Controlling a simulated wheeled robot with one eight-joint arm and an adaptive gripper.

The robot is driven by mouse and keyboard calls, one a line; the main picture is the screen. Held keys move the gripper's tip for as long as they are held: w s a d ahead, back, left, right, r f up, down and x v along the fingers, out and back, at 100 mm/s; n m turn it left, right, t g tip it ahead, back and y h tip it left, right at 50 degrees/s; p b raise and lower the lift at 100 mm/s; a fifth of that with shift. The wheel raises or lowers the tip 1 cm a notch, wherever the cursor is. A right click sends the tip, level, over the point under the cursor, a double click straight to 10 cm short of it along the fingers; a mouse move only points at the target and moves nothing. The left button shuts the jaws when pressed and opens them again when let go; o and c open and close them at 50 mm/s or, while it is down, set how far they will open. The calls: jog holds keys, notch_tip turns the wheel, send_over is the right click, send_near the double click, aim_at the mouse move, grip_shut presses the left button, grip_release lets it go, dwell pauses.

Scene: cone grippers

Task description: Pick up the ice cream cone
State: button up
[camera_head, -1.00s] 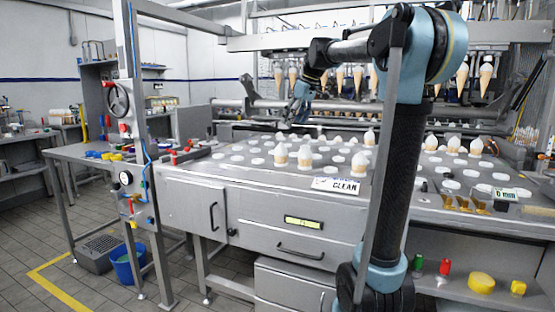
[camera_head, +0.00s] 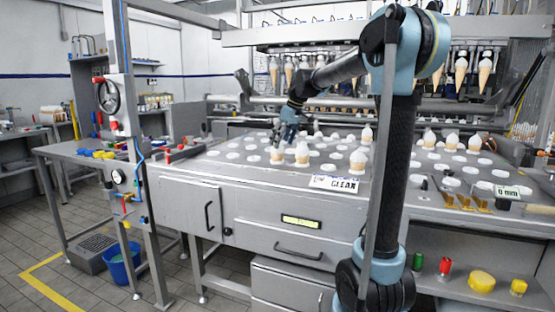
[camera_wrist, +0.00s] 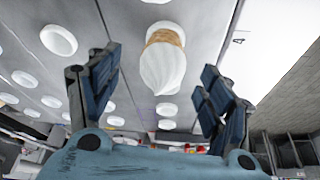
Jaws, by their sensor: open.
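My gripper (camera_head: 286,132) is open and empty, low over the grey worktop, just above and behind two ice cream cones. The left one (camera_head: 277,154) is beneath its fingers and the right one (camera_head: 302,154) stands beside it. In the wrist view, a cone with a white swirl top (camera_wrist: 162,65) and a tan band lies between the two spread blue fingers (camera_wrist: 160,75), touching neither. I cannot tell for sure which cone of the head view this is. Another cone (camera_head: 357,161) stands further right, with one (camera_head: 367,135) behind it.
The worktop (camera_head: 232,180) has many white round holders, mostly empty. More cones (camera_head: 452,141) stand on its right part. A sign reading CLEAN (camera_head: 334,184) is at the front edge. Cones hang from a rack (camera_head: 461,70) behind. A post (camera_head: 130,160) with gauges stands at the left.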

aim_at(277, 151)
jog(key=shift+x, duration=2.8)
jog(key=shift+s+a, duration=0.1)
jog(key=shift+a, duration=0.05)
jog(key=c, duration=0.9)
